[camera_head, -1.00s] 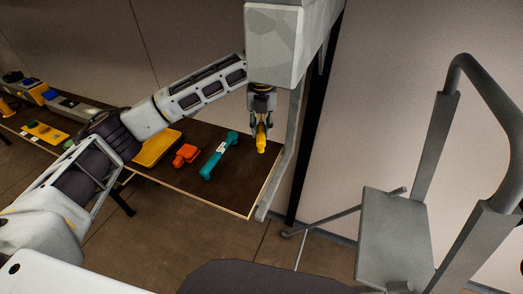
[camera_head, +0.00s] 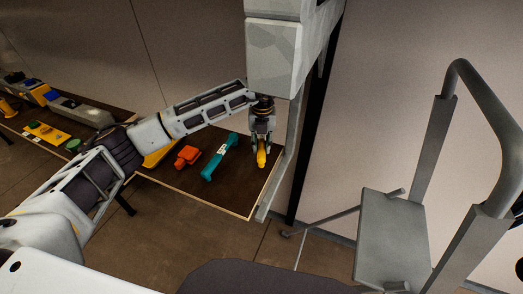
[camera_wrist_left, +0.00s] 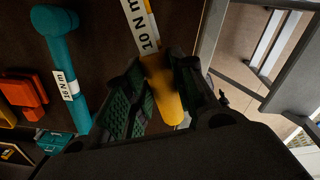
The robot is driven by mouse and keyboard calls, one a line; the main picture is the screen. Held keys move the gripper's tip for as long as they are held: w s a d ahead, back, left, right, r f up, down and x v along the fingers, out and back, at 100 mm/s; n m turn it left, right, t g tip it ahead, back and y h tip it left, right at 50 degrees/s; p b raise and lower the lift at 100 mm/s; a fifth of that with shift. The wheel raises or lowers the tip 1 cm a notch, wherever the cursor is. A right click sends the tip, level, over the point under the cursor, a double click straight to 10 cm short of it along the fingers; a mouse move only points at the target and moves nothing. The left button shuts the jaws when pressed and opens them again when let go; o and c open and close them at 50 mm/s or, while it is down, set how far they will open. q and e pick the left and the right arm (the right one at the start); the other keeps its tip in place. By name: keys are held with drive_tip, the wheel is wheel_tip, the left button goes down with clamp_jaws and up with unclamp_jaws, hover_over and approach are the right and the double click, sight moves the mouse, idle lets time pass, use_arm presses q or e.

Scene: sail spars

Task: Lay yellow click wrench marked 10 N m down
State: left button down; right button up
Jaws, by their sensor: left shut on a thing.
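The yellow click wrench (camera_head: 261,157) is in my left gripper (camera_head: 261,143) near the right end of the dark table. In the left wrist view its yellow handle (camera_wrist_left: 166,95) sits between the two green-padded fingers of my left gripper (camera_wrist_left: 160,92). A white label reading 10 N m (camera_wrist_left: 141,24) shows on its shaft. The wrench's far end runs out of the wrist view. I cannot tell whether the wrench touches the table top. My right gripper is not in view.
A teal wrench (camera_head: 219,158) marked 16 N m lies just left on the table (camera_head: 229,191). An orange-red thing (camera_head: 187,156) and a yellow tray (camera_head: 158,153) lie further left. A grey post stands close to the table's right end.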

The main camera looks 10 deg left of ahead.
use_arm(q)
drive_tip(key=shift+f+p, duration=0.4)
drive_tip(key=shift+f, duration=1.4)
drive_tip(key=c, duration=1.2)
unclamp_jaws()
drive_tip(key=shift+r+b, duration=0.3)
drive_tip(key=shift+r, duration=0.55)
wheel_tip(320, 180, up, 10)
drive_tip(key=shift+d+r+b, duration=0.1)
drive_tip(key=shift+r+b, duration=0.15)
drive_tip(key=shift+b, duration=1)
